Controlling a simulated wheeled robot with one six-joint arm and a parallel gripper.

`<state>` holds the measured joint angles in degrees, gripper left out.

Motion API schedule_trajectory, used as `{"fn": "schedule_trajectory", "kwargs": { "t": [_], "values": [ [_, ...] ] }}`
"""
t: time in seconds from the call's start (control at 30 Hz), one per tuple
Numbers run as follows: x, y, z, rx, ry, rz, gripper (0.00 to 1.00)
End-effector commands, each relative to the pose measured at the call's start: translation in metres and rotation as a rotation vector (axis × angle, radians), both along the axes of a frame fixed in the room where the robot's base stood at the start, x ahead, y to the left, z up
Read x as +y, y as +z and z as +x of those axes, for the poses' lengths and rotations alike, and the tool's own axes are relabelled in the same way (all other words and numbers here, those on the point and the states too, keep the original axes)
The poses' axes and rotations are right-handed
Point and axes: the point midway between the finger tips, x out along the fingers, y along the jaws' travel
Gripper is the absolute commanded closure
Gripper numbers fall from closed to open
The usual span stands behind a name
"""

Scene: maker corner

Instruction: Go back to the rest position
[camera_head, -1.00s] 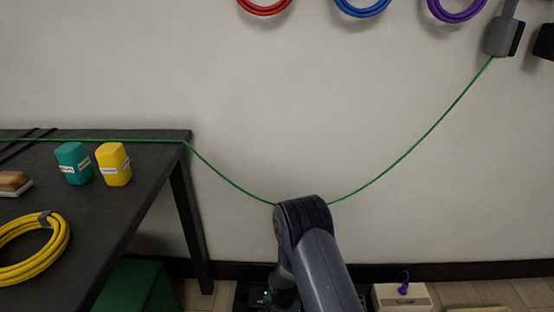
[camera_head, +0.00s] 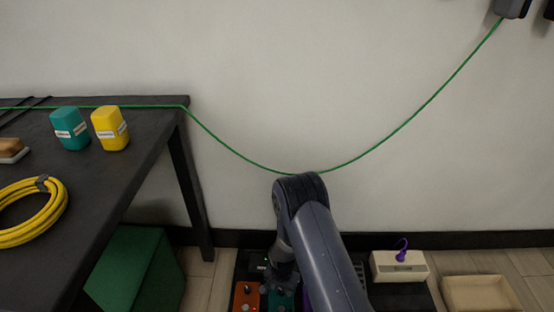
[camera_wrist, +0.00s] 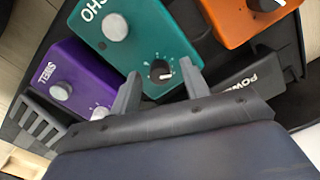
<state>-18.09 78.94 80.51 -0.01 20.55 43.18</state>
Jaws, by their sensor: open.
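A dark table (camera_head: 140,165) at left bears a yellow cable coil (camera_head: 55,212), a teal block (camera_head: 68,130) and a yellow block (camera_head: 110,130). A green cable (camera_head: 232,150) sags along the wall behind my arm. A green box (camera_head: 150,270), cream box (camera_head: 400,266) and tray (camera_head: 480,293) stand low.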

Motion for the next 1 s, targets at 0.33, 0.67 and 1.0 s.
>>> {"fn": "schedule_trajectory", "kwargs": {
  "t": [0.33, 0.67, 1.0],
  "values": [
    [0.0000, 0.0024, -0.0001, 0.000, 0.289, 0.000, 0.56],
    [0.0000, 0.0028, -0.0001, 0.000, 0.562, 0.000, 0.56],
    [-0.0001, 0.0031, -0.0004, 0.001, 0.843, 0.000, 0.56]
  ]
}}
